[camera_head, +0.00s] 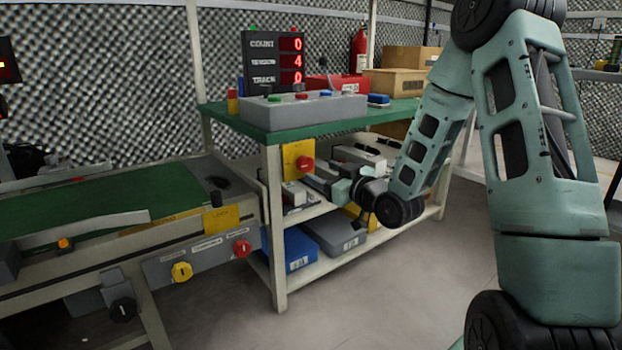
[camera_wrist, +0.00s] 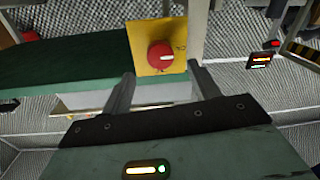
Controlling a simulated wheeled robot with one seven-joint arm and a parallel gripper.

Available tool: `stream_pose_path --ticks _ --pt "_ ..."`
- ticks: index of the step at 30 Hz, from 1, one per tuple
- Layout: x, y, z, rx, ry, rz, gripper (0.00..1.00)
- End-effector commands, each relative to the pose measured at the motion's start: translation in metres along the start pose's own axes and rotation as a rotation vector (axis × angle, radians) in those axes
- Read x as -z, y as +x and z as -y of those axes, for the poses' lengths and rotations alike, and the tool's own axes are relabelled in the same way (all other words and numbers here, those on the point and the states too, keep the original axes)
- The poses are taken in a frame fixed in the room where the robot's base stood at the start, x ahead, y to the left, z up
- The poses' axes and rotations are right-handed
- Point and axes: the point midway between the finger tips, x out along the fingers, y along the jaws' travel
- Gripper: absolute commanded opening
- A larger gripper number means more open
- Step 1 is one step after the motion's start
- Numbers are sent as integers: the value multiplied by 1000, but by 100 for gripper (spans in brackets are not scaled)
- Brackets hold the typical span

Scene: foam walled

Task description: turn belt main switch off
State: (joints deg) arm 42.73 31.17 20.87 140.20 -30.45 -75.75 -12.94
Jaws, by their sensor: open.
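A red rotary switch (camera_head: 305,163) sits on a yellow plate (camera_head: 291,150) below the green bench top, beside the front post. In the wrist view the red switch (camera_wrist: 160,56) shows a pale mark lying roughly level across it, on the yellow plate (camera_wrist: 143,38). My gripper (camera_head: 312,180) is close in front of this plate. In the wrist view my gripper (camera_wrist: 162,76) has its two fingers spread, one toward each lower side of the plate, with nothing between them. I cannot tell whether a fingertip touches the plate.
The bench (camera_head: 400,110) bears a grey button box (camera_head: 300,112). A blue bin (camera_head: 300,250) is on its lower shelf. Floor in front is clear.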

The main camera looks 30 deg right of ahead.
Motion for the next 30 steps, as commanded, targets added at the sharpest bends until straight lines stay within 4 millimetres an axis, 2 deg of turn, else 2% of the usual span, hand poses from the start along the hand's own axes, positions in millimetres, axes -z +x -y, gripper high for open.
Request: stream_pose_path --ticks 3,9,14,22,27,30 --pt "-2 24 0 1 -1 -4 61" --pt "-1 49 0 1 -1 -2 61" --pt "0 58 0 0 0 -1 61" --pt "1 59 0 0 1 0 61" --pt "1 58 0 0 0 0 16" --pt "1 58 0 0 1 0 16"
